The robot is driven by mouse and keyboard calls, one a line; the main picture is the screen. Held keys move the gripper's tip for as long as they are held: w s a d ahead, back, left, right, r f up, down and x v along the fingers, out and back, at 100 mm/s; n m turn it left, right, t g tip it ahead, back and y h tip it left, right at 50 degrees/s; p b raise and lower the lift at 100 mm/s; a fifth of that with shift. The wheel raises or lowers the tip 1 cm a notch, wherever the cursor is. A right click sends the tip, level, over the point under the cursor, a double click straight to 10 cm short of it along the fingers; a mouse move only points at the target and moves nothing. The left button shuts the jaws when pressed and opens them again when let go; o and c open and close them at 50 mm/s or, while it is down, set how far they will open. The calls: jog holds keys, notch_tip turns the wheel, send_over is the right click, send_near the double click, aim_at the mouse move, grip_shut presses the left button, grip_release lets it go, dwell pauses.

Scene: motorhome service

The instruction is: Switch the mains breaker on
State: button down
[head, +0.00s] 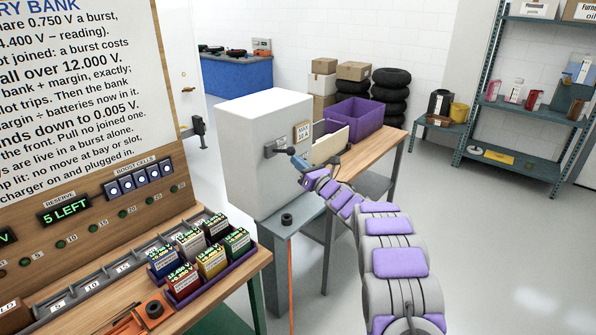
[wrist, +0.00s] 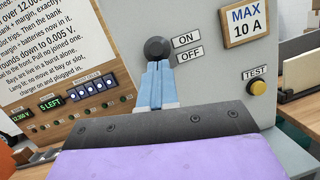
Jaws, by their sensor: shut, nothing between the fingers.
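The mains breaker is a lever on the front of a pale grey cabinet (head: 265,155). In the head view its grey lever (head: 277,147) sticks out of the front face. In the wrist view its dark round knob (wrist: 157,48) stands left of the ON label (wrist: 186,40) and the OFF label (wrist: 190,55) below it. I cannot tell which setting it is at. My gripper (head: 297,161) is shut and empty, its blue fingertips (wrist: 159,66) just below the knob in the wrist view. I cannot tell whether they touch it.
A yellow TEST button (wrist: 258,88) and a MAX 10 A sign (wrist: 245,21) are on the cabinet face. A wooden bench with coloured batteries (head: 205,250) stands at the left. A purple crate (head: 354,117) sits behind the cabinet. Floor at the right is clear.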

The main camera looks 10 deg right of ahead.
aim_at(293, 152)
jog(key=shift+w+a+r+g+h+p, duration=0.1)
jog(key=shift+r+g+h+p, duration=0.2)
jog(key=shift+r+g+p, duration=0.4)
jog(key=shift+w+a+r+g+h+p, duration=0.15)
jog(key=shift+r+g+h, duration=0.25)
jog(key=shift+r, duration=0.45)
jog(key=shift+d+r, duration=0.1)
jog(key=shift+s, duration=0.1)
